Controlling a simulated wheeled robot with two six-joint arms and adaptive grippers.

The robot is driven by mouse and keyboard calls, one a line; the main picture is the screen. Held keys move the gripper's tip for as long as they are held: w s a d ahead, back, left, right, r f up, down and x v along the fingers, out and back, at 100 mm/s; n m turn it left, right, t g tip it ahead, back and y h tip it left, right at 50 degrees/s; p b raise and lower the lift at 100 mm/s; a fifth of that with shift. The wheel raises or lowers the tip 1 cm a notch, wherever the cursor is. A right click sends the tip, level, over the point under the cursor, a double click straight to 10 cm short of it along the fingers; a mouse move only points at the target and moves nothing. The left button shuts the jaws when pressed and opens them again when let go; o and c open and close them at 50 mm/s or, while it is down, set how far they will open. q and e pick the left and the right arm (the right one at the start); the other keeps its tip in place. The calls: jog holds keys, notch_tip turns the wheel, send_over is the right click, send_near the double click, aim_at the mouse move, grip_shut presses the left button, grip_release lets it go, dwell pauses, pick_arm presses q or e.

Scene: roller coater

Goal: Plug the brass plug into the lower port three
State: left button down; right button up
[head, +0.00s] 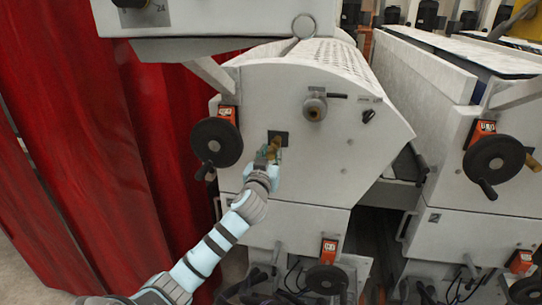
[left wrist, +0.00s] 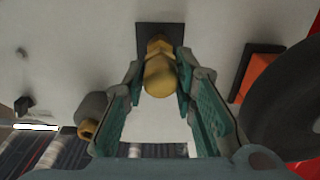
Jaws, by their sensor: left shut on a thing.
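The brass plug (left wrist: 160,76) is between the fingers of my left gripper (left wrist: 160,80) in the left wrist view, its rounded end towards the camera. Behind it a narrower brass part meets a dark square plate (left wrist: 145,36) on the pale machine panel. I cannot tell whether the plug is seated in it or only in front. In the head view my left gripper (head: 268,158) is shut on the brass plug (head: 276,143) at the same dark plate (head: 284,134). The fingers hide part of the plug. No port number is readable. My right gripper is not in view.
A black handwheel (head: 216,142) with an orange counter stands left of the gripper. A red curtain (head: 90,120) hangs at left.

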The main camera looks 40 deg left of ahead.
pick_arm(q)
jog(key=shift+b+x, duration=0.45)
jog(key=shift+x, duration=0.85)
jog(key=c, duration=1.2)
grip_release()
jog(key=v, duration=1.2)
